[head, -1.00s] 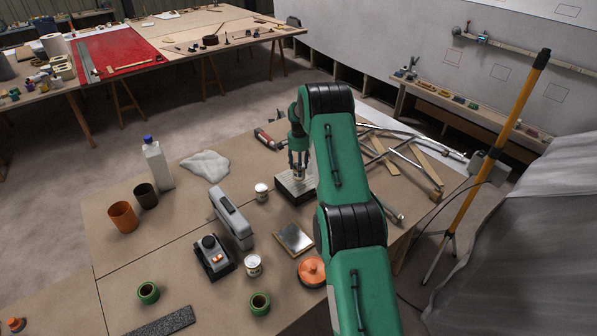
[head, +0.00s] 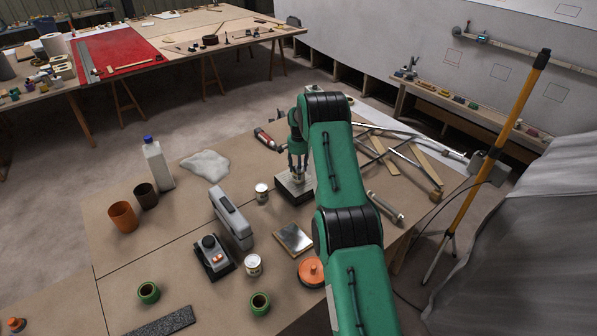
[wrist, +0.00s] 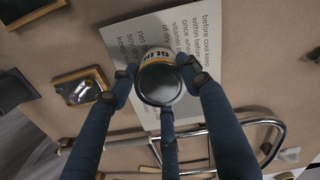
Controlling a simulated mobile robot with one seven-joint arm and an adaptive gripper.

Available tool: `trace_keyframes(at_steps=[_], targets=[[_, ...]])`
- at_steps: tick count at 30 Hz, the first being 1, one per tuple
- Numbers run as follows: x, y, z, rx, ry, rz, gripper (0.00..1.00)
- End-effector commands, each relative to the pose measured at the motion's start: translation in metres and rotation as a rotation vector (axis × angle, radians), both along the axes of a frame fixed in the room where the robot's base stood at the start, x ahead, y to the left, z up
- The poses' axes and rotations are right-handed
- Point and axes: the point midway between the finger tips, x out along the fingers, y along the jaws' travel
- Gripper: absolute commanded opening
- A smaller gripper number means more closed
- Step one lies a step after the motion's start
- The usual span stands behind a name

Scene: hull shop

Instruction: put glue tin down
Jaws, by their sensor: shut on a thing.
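My gripper (head: 297,172) is shut on the glue tin (wrist: 160,72), a small tin with a yellow and white label reading "GLU". In the wrist view its fingers press around the tin, whose dark round end faces the camera. In the head view the tin (head: 297,179) is partly hidden by the fingers. It is upright over a pale, flat-topped block (head: 291,194). In the wrist view the block's top (wrist: 120,38) carries printed text. I cannot tell whether the tin touches the block.
Two similar tins stand nearby, one left of the block (head: 262,192), one nearer me (head: 253,264). A grey case (head: 231,217), a shiny framed plate (head: 293,238) and an orange round object (head: 311,271) lie around. Metal tubing (head: 400,150) is at right.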

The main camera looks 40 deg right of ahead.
Motion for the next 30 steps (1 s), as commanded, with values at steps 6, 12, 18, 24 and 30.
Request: trace_keyframes(at_steps=[6, 12, 18, 24, 30], targets=[[0.0012, -0.0007, -0.0052, -0.002, -0.003, 0.000, 0.10], [0.0010, -0.0006, -0.0054, -0.002, -0.003, 0.000, 0.10], [0.0005, -0.0003, -0.0088, 0.000, -0.001, 0.000, 0.59], [0.0005, -0.0003, -0.0085, -0.001, -0.002, 0.000, 0.66], [0.0006, -0.0003, -0.0075, -0.001, -0.002, 0.000, 0.66]])
